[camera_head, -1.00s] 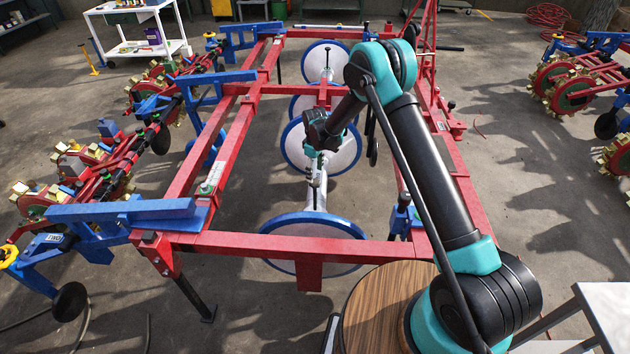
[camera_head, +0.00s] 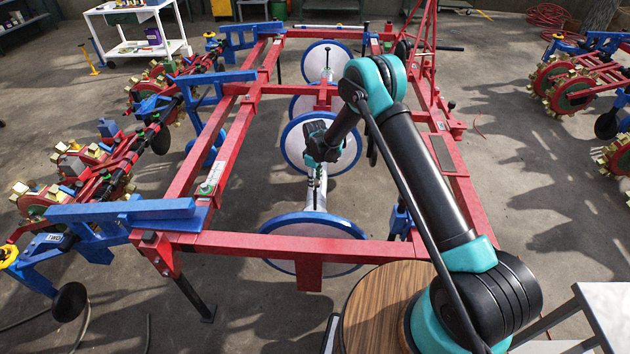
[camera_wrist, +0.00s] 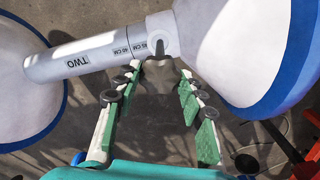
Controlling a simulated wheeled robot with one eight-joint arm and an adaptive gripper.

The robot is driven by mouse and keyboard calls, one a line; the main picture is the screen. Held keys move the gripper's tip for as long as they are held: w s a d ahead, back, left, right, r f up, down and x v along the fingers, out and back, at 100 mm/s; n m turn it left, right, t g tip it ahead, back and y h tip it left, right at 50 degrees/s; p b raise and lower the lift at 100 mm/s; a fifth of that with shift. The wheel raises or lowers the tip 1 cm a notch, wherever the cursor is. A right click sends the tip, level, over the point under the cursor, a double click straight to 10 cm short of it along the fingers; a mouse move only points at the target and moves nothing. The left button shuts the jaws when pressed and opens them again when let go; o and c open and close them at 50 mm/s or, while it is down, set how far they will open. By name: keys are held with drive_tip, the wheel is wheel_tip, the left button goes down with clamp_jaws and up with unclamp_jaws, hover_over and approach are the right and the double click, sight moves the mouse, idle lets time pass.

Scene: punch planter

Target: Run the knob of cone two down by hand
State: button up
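The grey tube marked TWO (camera_wrist: 84,62) runs between two white cones with blue rims in the wrist view; its label reads upside down.
The near cone (camera_head: 312,224) and the cone behind (camera_head: 293,140) flank my gripper closely. Red frame beams (camera_head: 280,247) surround the cones. Blue arms and gold-toothed wheels stand left. A white cart (camera_head: 105,35) is at the back left.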

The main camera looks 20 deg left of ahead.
drive_tip(key=c, duration=0.3)
drive_tip(key=shift+m, duration=1.8)
drive_tip(key=o, duration=1.1)
drive_tip(key=shift+o, duration=0.2)
wheel_tip(320, 180, up, 12)
